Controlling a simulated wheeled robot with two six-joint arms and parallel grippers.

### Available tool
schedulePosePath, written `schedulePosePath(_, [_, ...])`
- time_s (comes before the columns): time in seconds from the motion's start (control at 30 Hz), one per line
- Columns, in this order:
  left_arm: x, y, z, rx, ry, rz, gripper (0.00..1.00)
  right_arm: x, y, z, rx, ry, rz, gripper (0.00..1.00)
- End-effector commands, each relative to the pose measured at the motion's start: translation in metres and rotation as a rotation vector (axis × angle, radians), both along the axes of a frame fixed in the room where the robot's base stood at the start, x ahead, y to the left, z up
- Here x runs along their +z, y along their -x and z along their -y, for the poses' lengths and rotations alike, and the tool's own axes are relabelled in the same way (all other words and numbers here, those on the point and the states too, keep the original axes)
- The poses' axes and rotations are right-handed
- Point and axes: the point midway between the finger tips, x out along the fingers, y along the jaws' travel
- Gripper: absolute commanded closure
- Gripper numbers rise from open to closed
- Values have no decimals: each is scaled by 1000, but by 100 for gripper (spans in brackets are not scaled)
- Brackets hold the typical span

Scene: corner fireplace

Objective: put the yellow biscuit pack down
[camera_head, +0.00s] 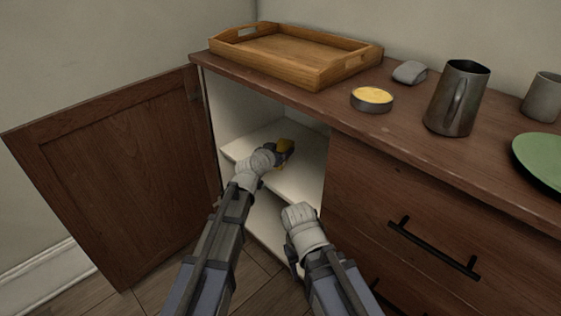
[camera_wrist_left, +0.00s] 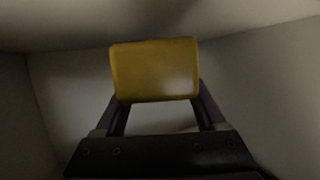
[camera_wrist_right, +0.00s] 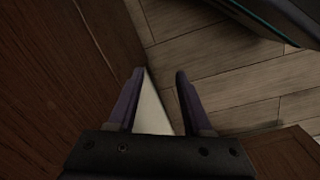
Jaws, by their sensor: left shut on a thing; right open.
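The yellow biscuit pack (camera_head: 285,145) is inside the open cabinet, just above or on the white middle shelf (camera_head: 308,170); I cannot tell whether it touches. My left gripper (camera_head: 279,153) is shut on the pack. In the left wrist view the pack (camera_wrist_left: 155,70) sits between the two fingers (camera_wrist_left: 160,112), with pale cabinet walls around it. My right gripper (camera_wrist_right: 158,85) is open and empty in the right wrist view, low in front of the cabinet.
The cabinet door (camera_head: 110,175) stands open at the left. On the brown top (camera_head: 420,150) are a wooden tray (camera_head: 300,50), a tin (camera_head: 372,98), a grey mouse-like object (camera_head: 409,71), a metal pitcher (camera_head: 458,98), a grey cup (camera_head: 543,97) and a green plate (camera_head: 542,158). Drawers are on the right.

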Motion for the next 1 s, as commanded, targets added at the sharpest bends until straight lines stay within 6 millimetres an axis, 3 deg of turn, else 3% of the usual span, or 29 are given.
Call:
schedulePosePath(0.3, [-37,0,0,0,0,0,92,-37,0,0,0,-1,2,50])
schedulePosePath(0.73, [-40,0,0,0,0,0,92,-40,0,0,0,-1,2,50])
schedulePosePath(0.77, [-40,0,0,0,0,0,27,-40,0,0,0,-1,2,50])
schedulePosePath(1.0, [-39,0,0,0,0,0,0,-38,0,0,0,-1,2,50])
